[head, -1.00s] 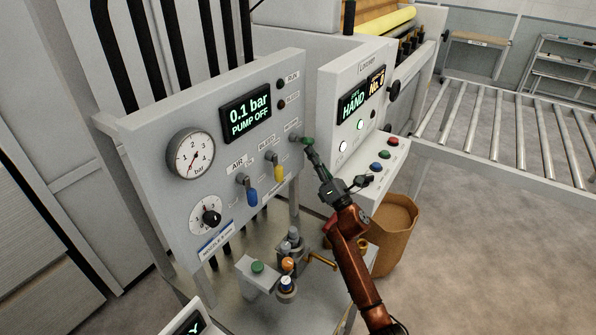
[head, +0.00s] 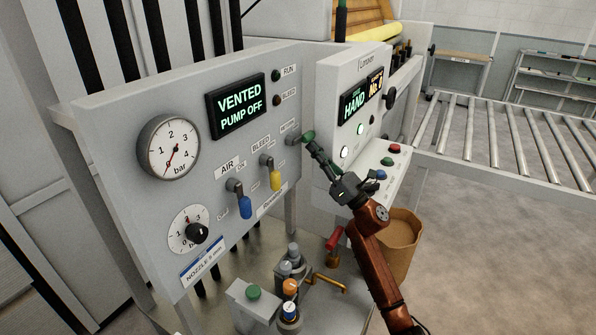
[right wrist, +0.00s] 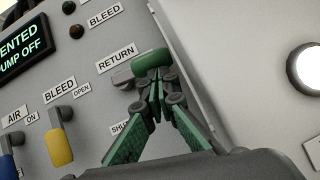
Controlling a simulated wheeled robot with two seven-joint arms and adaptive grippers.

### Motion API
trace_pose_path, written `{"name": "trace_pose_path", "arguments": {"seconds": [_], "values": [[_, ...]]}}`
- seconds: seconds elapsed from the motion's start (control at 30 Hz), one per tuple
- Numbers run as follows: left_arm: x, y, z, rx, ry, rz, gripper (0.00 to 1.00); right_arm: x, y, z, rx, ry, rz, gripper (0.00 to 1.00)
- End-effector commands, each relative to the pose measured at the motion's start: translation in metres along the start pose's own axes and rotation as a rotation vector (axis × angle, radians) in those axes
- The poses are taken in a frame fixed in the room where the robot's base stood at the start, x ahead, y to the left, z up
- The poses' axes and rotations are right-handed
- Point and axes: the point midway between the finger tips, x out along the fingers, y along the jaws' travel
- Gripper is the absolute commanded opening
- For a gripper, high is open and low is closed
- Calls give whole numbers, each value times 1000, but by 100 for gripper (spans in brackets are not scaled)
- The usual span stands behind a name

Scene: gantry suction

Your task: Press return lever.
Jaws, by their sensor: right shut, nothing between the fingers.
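The return lever has a green grip, seen in the head view (head: 308,136) and the right wrist view (right wrist: 150,60). It points sideways to the right from its grey pivot, under the RETURN label (right wrist: 117,58). A label below it is partly hidden by my fingers. My right gripper (head: 316,149) is shut and empty. Its green fingertips (right wrist: 156,88) are at the underside of the grip; I cannot tell whether they touch it. My left gripper is not in view.
The panel display (head: 239,106) reads VENTED, PUMP OFF. A blue AIR lever (head: 245,207) and a yellow BLEED lever (head: 276,179) hang left of the return lever. A loader box (head: 349,85) with buttons stands close on the right. A brown bin (head: 402,240) is below.

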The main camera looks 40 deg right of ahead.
Motion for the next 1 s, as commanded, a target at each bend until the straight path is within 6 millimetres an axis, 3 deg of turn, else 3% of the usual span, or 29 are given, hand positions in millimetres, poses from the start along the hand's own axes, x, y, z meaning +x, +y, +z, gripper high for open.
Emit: {"name": "trace_pose_path", "arguments": {"seconds": [0.77,1.0], "values": [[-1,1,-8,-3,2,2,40,2,-3,3,1,1,-1,0],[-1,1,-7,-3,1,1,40,-20,-3,1,3,2,-2,0]]}}
